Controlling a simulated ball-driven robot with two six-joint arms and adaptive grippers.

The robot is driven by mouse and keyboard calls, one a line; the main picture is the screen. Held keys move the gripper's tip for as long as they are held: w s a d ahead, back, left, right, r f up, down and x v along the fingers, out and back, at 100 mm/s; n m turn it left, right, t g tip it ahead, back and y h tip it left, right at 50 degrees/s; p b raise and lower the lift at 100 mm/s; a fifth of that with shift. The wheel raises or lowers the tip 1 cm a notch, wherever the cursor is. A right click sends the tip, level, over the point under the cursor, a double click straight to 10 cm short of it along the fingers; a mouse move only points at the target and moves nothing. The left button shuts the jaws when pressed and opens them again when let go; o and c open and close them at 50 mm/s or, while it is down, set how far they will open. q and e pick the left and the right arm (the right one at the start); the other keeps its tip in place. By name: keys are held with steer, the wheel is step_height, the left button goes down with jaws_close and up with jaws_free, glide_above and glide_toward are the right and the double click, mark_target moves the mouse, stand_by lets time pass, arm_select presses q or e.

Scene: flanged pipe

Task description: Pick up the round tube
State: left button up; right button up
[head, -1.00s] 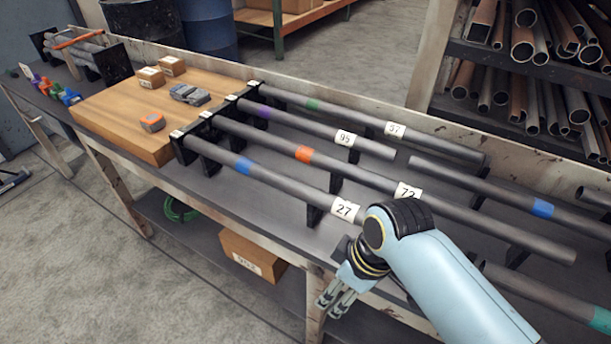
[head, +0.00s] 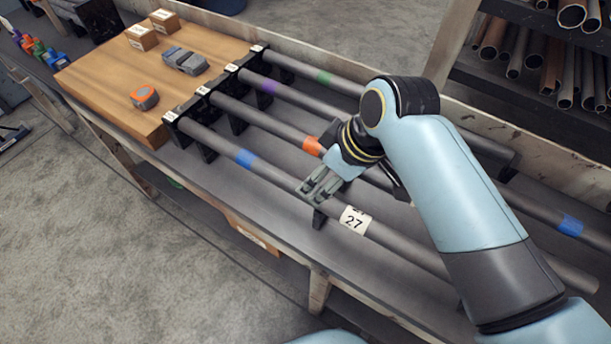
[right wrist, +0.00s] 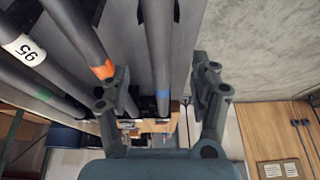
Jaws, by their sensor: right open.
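Several long grey round tubes lie side by side on black supports on the bench. The nearest tube (head: 205,136) has a blue band and a label "27". Behind it are a tube with an orange band (head: 265,125), one with a purple band (head: 290,95) and one with a green band (head: 300,68). My right gripper (head: 315,190) is open over the blue-banded tube, between its band and label. In the right wrist view, that tube (right wrist: 159,50) runs between the open fingers (right wrist: 160,85); contact cannot be told. My left gripper is not in view.
A wooden board (head: 95,85) at the left end holds a tape measure (head: 145,97), a grey tool (head: 185,61) and small boxes (head: 140,37). Another blue-banded tube (head: 540,212) lies at the right. A pipe rack (head: 530,90) stands behind the bench.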

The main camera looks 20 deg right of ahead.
steer(key=x, duration=0.3)
steer(key=shift+s+a+f, duration=0.1)
steer(key=shift+a+f, duration=0.05)
steer(key=shift+a, duration=0.05)
steer(key=shift+f, duration=0.25)
steer(key=x, duration=0.5)
steer(key=shift+w+r, duration=0.1)
steer(key=shift+w, duration=0.25)
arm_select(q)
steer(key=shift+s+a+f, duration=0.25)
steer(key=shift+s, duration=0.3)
arm_select(e)
steer(key=shift+d, duration=0.1)
steer(key=c, duration=0.4)
jaws_close()
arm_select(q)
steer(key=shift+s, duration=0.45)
arm_select(e)
steer(key=shift+r, duration=0.1)
